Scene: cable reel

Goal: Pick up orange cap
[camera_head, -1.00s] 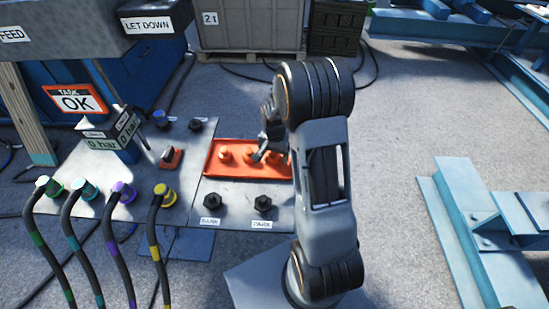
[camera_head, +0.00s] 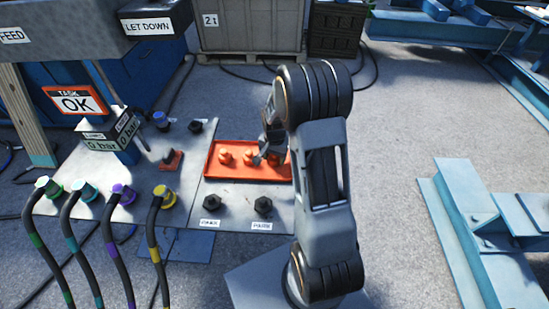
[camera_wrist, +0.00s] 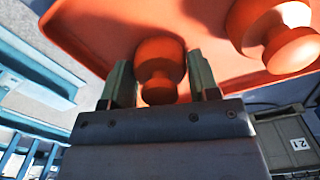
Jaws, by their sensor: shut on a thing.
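The orange tray (camera_head: 232,174) lies on the grey metal plate and bears a row of orange caps. The left cap (camera_head: 224,157) and the middle cap (camera_head: 248,157) show in the head view. My gripper (camera_head: 263,159) points down over the right part of the tray. In the wrist view my gripper (camera_wrist: 160,82) is shut on an orange cap (camera_wrist: 160,60), with one finger on each side of it. The held cap appears at or close to the tray; I cannot tell whether it touches. Another orange cap (camera_wrist: 272,30) stands to its right in the wrist view.
Two dark hex fittings (camera_head: 213,202) (camera_head: 263,205) stand in front of the tray. A red-based switch (camera_head: 171,158) is to its left. Several cables with coloured connectors (camera_head: 164,195) line the left front. Open floor (camera_head: 395,140) lies right of my arm.

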